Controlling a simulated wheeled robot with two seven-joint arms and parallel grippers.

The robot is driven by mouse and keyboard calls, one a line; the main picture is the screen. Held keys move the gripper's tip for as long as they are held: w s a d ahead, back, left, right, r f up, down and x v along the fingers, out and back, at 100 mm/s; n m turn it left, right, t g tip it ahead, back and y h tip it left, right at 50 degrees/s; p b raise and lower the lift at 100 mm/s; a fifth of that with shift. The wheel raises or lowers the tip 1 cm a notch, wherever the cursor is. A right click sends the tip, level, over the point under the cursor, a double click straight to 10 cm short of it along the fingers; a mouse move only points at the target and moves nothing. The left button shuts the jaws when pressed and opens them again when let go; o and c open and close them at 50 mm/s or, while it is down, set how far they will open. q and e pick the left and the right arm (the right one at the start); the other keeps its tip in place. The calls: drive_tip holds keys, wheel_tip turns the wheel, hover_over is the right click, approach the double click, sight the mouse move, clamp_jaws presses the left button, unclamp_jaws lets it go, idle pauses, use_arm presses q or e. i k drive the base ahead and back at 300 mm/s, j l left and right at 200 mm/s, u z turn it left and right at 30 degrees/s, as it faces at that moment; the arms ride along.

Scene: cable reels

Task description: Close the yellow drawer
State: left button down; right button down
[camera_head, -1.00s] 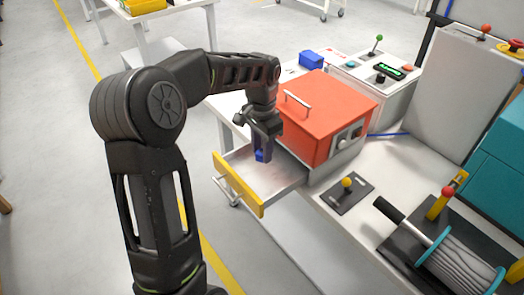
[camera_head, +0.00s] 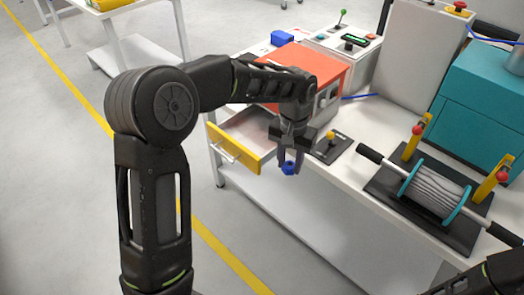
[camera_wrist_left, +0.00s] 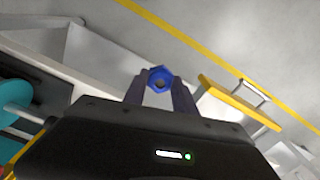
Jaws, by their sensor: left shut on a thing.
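The yellow drawer (camera_head: 243,156) stands pulled out below the red-orange box (camera_head: 318,66). Its yellow front and pale metal handle (camera_head: 222,148) face left; its grey inside shows partly behind my left arm. The yellow front also shows at right in the left wrist view (camera_wrist_left: 238,103). My left gripper (camera_head: 290,163) is shut on a blue nut-like piece (camera_head: 289,169) with a hole, seen between the fingertips in the left wrist view (camera_wrist_left: 160,79). The gripper is to the right of the drawer front, apart from it, by the table's front edge. My right gripper is out of view.
A yellow-knobbed lever plate (camera_head: 332,148) sits right of the gripper. A cable reel (camera_head: 436,190) on a black base and a teal box (camera_head: 485,105) stand farther right. A blue block (camera_head: 282,38) lies behind the red-orange box. Floor left of the drawer is clear.

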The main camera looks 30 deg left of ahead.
sight(243, 135)
drive_tip(key=u, duration=2.3)
drive_tip(key=l, duration=0.55)
drive_tip(key=i+l, duration=0.15)
drive_tip(key=l, duration=0.4)
